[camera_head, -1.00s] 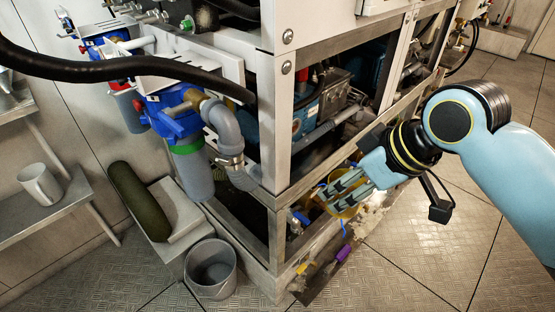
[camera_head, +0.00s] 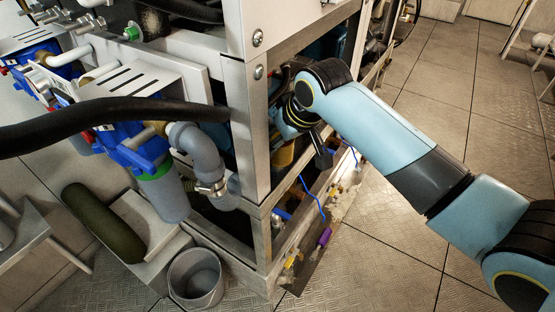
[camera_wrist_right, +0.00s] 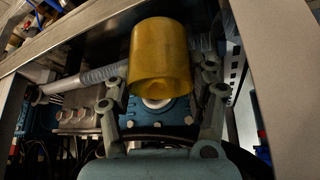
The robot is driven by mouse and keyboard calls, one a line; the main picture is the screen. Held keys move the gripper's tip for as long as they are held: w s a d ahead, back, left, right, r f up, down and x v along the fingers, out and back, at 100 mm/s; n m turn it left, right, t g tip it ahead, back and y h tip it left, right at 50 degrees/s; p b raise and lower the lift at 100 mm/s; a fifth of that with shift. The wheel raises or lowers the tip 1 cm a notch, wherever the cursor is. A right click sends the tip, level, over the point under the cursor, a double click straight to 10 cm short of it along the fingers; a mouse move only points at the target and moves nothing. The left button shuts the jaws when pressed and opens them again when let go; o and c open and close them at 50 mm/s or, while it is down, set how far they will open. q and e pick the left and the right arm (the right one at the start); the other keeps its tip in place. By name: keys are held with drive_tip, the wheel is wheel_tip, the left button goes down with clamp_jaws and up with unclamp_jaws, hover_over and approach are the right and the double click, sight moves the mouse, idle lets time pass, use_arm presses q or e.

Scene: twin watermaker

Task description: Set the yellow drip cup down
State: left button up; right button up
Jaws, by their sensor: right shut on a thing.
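The yellow drip cup (camera_wrist_right: 160,58) is in my right gripper (camera_wrist_right: 163,90), whose fingers are on either side of its lower part. In the right wrist view it stands in front of a blue pump body (camera_wrist_right: 160,118) with a pale round fitting. In the head view only a sliver of the yellow cup (camera_head: 284,156) shows, below my right wrist, which reaches in past the cabinet's corner post. The fingers are mostly hidden there. I cannot tell whether the cup touches a surface under it. My left gripper is not in view.
The metal corner post (camera_head: 250,135) stands left of my right arm. A blue cable (camera_head: 312,198) and a purple part (camera_head: 324,237) are at the lower frame. A grey bucket (camera_head: 196,280) stands on the floor at left.

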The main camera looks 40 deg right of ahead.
sight(278, 151)
drive_tip(key=x, duration=0.3)
drive_tip(key=shift+s+f+b, duration=0.25)
drive_tip(key=shift+f+b, duration=0.05)
drive_tip(key=shift+f, duration=0.45)
wheel_tip(278, 151, down, 3)
drive_tip(key=shift+b, duration=0.35)
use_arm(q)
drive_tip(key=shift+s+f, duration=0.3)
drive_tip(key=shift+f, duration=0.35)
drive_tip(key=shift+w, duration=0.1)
use_arm(e)
drive_tip(key=o, duration=1)
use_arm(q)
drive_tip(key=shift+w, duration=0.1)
